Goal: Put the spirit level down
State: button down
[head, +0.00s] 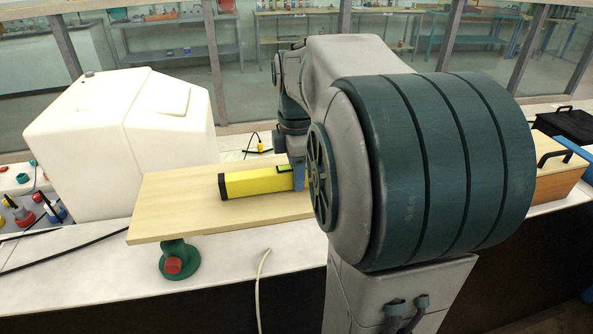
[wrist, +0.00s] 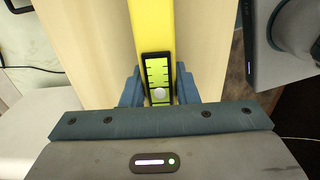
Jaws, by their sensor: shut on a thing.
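The spirit level (head: 255,183) is a yellow bar with a black end cap, lying along a pale wooden board (head: 165,208) in the head view. In the wrist view the yellow level (wrist: 152,25) runs up the picture, with its green vial window (wrist: 158,75) between the jaws. My gripper (wrist: 158,88) is shut on the level, one blue finger on each side. The level looks at or very near the board's surface; whether it touches cannot be told. In the head view my arm hides the level's right end and the board's right part.
The board stands on a green foot with a red knob (head: 173,265). A large white tank (head: 120,140) is behind it at the left. A pale hose (head: 262,290) lies in front. A wooden box with a black handle (head: 555,170) is at the right. The board's left part is bare.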

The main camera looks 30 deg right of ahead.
jog(key=shift+f, duration=0.2)
jog(key=c, duration=1.1)
grip_release()
jog(key=shift+r, duration=0.15)
notch_tip(320, 180, up, 12)
jog(key=shift+r+p, duration=0.1)
jog(key=shift+p, duration=0.25)
